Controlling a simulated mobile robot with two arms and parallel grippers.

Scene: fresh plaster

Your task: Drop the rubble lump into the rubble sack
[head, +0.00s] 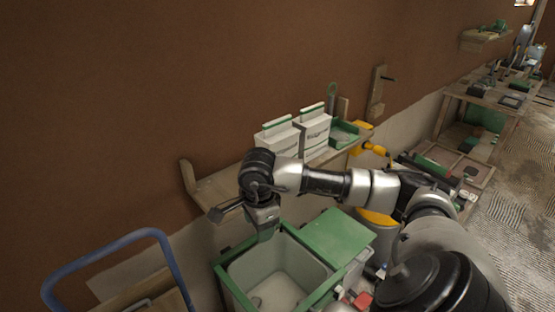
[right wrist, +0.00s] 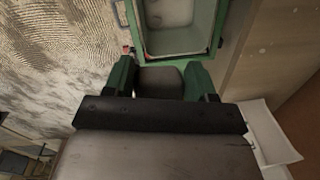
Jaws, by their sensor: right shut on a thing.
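My right gripper (head: 264,228) reaches in from the right in the head view and points down over a pale grey, green-rimmed container (head: 322,292). In the right wrist view my right gripper (right wrist: 160,78) has its green fingers shut on a grey-brown lump (right wrist: 160,82), which looks like the rubble lump. The green-rimmed container (right wrist: 216,38) shows beyond the fingertips there, and the lump is apart from it. I cannot tell for sure that this container is the rubble sack. The lump is hidden or unclear in the head view. My left gripper is not in view.
A green lid or panel (head: 336,236) adjoins the container. A blue tube handle (head: 110,246) rises at the left. A workbench (head: 490,95) stands far right.

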